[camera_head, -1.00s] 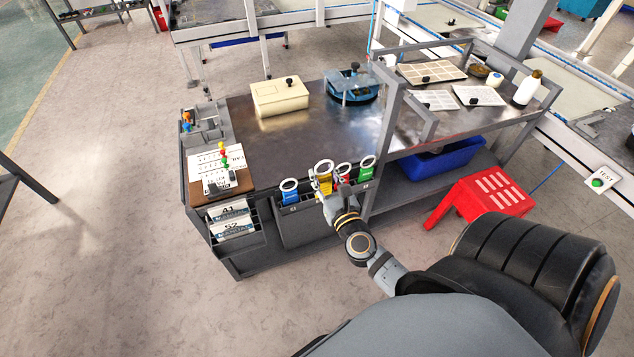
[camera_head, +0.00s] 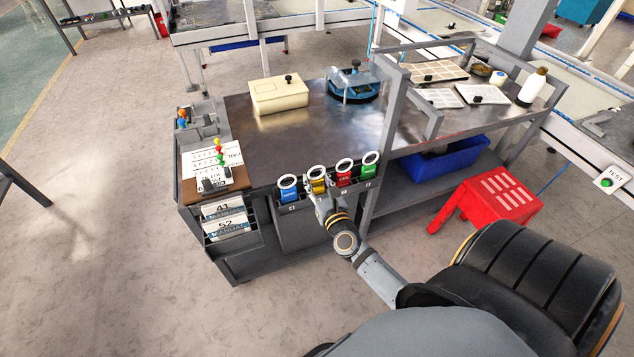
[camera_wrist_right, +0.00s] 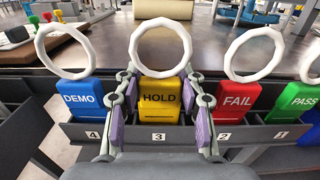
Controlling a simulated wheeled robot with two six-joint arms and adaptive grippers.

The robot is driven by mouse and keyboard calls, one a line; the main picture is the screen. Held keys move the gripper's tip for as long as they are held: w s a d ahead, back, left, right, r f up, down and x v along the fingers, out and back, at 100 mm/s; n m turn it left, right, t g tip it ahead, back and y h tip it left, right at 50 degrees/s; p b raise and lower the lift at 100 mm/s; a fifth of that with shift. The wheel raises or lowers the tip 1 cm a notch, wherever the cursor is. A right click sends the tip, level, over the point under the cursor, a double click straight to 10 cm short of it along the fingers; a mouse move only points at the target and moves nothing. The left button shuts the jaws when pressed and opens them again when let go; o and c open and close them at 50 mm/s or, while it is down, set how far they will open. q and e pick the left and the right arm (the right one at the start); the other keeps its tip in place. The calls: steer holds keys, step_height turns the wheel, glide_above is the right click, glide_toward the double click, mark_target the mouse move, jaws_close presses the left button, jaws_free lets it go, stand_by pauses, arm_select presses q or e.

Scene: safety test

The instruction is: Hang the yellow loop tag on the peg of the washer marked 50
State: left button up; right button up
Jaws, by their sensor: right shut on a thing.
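The yellow loop tag (camera_head: 318,187) stands in the rack at the table's front edge, in line with the other tags. In the right wrist view it reads HOLD (camera_wrist_right: 160,88), has a white ring on top, and sits behind the label 3. My right gripper (camera_head: 321,198) is at the tag, its fingers one on each side (camera_wrist_right: 160,108), shut on it. The tag's lower end is hidden by the rack lip. I cannot make out a washer marked 50 or its peg. My left gripper is not in view.
A blue DEMO tag (camera_wrist_right: 82,100), red FAIL tag (camera_wrist_right: 237,102) and green PASS tag (camera_wrist_right: 306,98) stand close beside. A board with coloured knobs (camera_head: 215,178), cream box (camera_head: 279,97) and blue round fixture (camera_head: 352,85) are on the table. The table's middle is clear.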

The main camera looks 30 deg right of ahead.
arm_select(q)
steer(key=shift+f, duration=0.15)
arm_select(e)
steer(key=shift+f, duration=0.1)
steer(key=o, duration=0.9)
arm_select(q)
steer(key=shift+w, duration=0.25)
arm_select(e)
steer(key=shift+o, duration=0.2)
steer(key=shift+r, duration=0.25)
steer(key=s, duration=0.3)
steer(key=shift+s+a+f+b, duration=0.1)
steer(key=shift+a+f+b, duration=0.25)
steer(key=shift+f+b, duration=0.05)
arm_select(q)
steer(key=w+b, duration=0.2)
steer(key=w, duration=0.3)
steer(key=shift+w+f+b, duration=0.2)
steer(key=shift+b, duration=0.1)
arm_select(e)
glide_toward(318, 183)
steer(key=shift+s+a+r, duration=0.15)
steer(key=shift+s+r, duration=0.15)
steer(key=shift+s, duration=0.45)
